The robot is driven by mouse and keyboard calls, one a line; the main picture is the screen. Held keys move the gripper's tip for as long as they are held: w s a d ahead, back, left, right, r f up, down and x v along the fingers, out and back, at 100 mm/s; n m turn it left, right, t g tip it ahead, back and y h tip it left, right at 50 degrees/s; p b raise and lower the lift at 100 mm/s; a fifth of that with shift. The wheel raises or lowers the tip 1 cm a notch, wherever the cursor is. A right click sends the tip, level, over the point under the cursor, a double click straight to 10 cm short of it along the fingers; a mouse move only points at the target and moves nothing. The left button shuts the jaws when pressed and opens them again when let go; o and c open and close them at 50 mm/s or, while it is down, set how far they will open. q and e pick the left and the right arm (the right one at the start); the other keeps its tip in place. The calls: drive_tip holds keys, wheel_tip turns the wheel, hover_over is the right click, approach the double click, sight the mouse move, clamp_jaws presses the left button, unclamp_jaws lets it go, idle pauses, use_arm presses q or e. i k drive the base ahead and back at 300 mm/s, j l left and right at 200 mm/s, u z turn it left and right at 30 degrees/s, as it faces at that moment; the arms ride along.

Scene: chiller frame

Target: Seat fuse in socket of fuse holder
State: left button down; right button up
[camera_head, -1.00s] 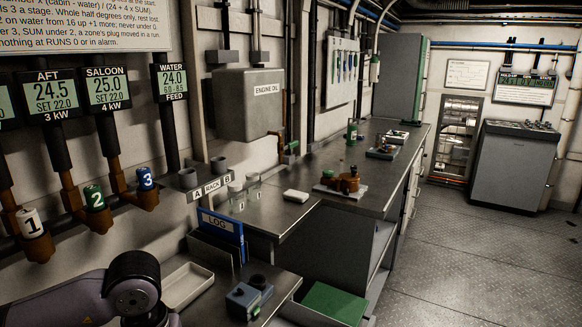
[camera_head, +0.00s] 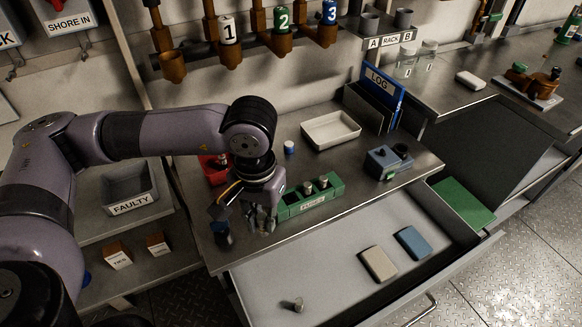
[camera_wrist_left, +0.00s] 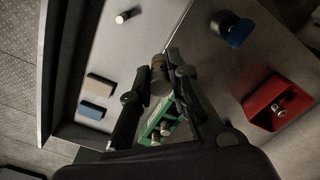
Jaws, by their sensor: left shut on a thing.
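My left gripper (camera_head: 262,218) points down just left of a green block (camera_head: 311,203), over the front of the worktop. In the left wrist view, the gripper (camera_wrist_left: 163,82) is shut on a short brownish cylinder with a greyish end, which looks like a fuse (camera_wrist_left: 159,72). In the head view the fingers mostly hide it. The green block also shows in the left wrist view (camera_wrist_left: 168,119), partly behind the fingers, with metal-capped cylinders standing in it. Its label is too small to read. A grey-blue block (camera_head: 385,163) with dark round tops stands to the right. I cannot tell which block is the fuse holder.
An open drawer (camera_head: 330,262) below holds a loose metal cylinder (camera_head: 293,304), a beige box (camera_head: 378,263) and a blue box (camera_head: 412,242). A red tray (camera_head: 212,172), white tray (camera_head: 331,131) and dark blue-topped object (camera_head: 221,233) surround the gripper. A FAULTY bin (camera_head: 129,190) stands left.

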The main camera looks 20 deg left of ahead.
sight(291, 206)
drive_tip(key=i+l+u, duration=0.2)
drive_tip(key=l+u, duration=0.15)
drive_tip(key=i+l+u, duration=0.15)
drive_tip(key=l+u, duration=0.2)
drive_tip(key=i+l+u, duration=0.1)
drive_tip(key=l+u, duration=0.3)
drive_tip(key=l, duration=0.55)
drive_tip(key=i+l, duration=0.1)
drive_tip(key=l, duration=0.4)
